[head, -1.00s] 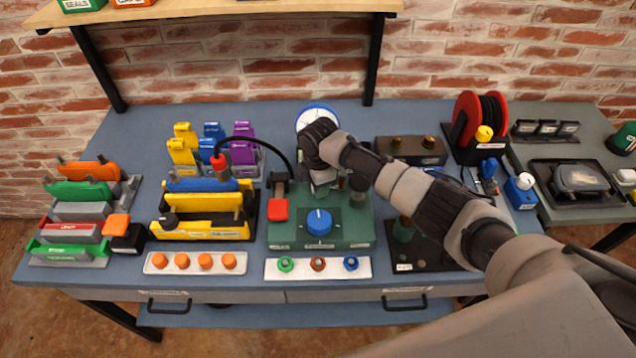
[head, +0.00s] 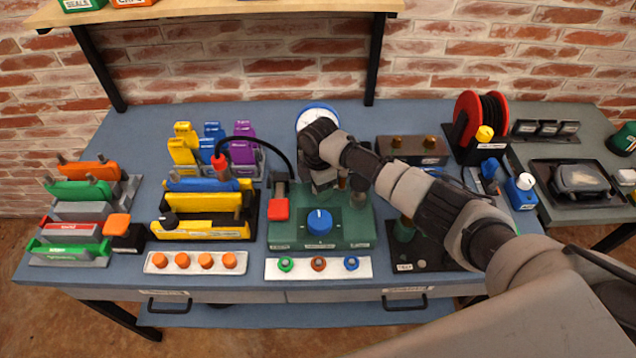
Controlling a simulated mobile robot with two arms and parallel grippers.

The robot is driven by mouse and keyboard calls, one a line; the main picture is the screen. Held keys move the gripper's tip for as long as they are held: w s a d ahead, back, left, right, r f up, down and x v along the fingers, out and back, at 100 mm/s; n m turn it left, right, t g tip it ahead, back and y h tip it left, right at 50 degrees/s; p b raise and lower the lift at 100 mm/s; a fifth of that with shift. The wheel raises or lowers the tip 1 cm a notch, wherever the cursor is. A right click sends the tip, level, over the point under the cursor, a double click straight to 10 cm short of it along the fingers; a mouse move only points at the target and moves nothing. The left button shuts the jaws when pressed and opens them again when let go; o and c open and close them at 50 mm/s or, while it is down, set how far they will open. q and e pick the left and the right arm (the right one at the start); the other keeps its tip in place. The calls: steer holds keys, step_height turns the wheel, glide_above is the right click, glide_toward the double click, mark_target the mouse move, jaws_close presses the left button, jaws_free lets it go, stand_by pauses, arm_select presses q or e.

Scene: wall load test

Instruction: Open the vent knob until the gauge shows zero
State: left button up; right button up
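A green block (head: 283,233) stands at the middle of the bench. A blue knob (head: 319,222) with a white mark sits on its front top, clear of my gripper. I cannot read which label names the vent knob. A round blue-rimmed gauge (head: 316,112) stands behind the block. My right wrist covers its lower part, and its needle cannot be read. My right gripper (head: 322,188) points down over the back of the block, behind the blue knob. Its fingertips and anything between them are hidden or too small to tell. My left gripper is not in view.
A red cap (head: 278,209) with a black hose is at the block's left. A white strip (head: 266,268) with coloured nuts lies in front. Yellow clamps (head: 202,230) stand to the left. A black tray (head: 436,256) lies under my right arm.

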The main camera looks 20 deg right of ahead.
steer(key=shift+r, duration=0.1)
step_height(320, 180, up, 11)
steer(key=b, duration=0.1)
steer(key=shift+f, duration=0.2)
steer(key=shift+s+f, duration=0.1)
steer(key=shift+s, duration=0.1)
stand_by(0.4)
